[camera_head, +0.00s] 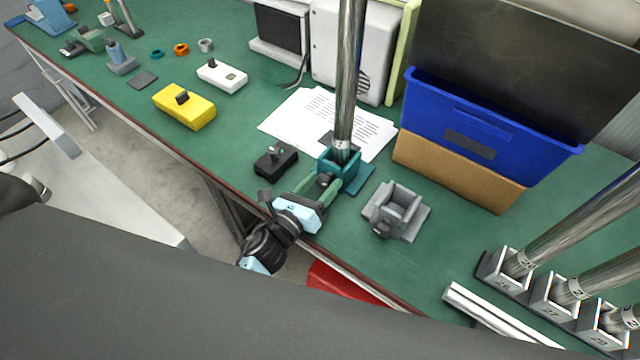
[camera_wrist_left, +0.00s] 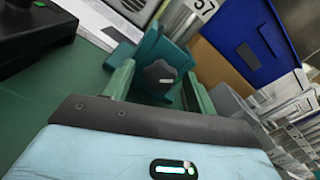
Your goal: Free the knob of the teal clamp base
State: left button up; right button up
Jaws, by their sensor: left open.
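The teal clamp base (camera_head: 357,181) stands on the green bench with a tall metal post (camera_head: 346,80) upright in it. Its dark round knob (camera_wrist_left: 159,74) faces my left gripper in the left wrist view. My left gripper (camera_head: 325,182) is open at the clamp's near side, its two green fingers on either side of the knob (camera_wrist_left: 158,82). I cannot tell whether the fingers touch it. In the head view the fingers partly cover the knob. My right gripper is not in view.
A grey empty clamp base (camera_head: 402,208) stands right of the teal one. A black box (camera_head: 275,161) sits left of it, papers (camera_head: 310,118) behind. A blue bin (camera_head: 490,125) on a cardboard box (camera_head: 455,172) stands at back right. Numbered posts (camera_head: 560,225) stand at right.

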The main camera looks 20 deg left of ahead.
pick_arm(q)
jog(key=v, duration=0.6)
jog(key=shift+s+f+b, duration=0.15)
jog(key=shift+s+b, duration=0.1)
jog(key=shift+b, duration=0.1)
jog(key=shift+s+a, duration=0.3)
jog(key=shift+s, duration=0.35)
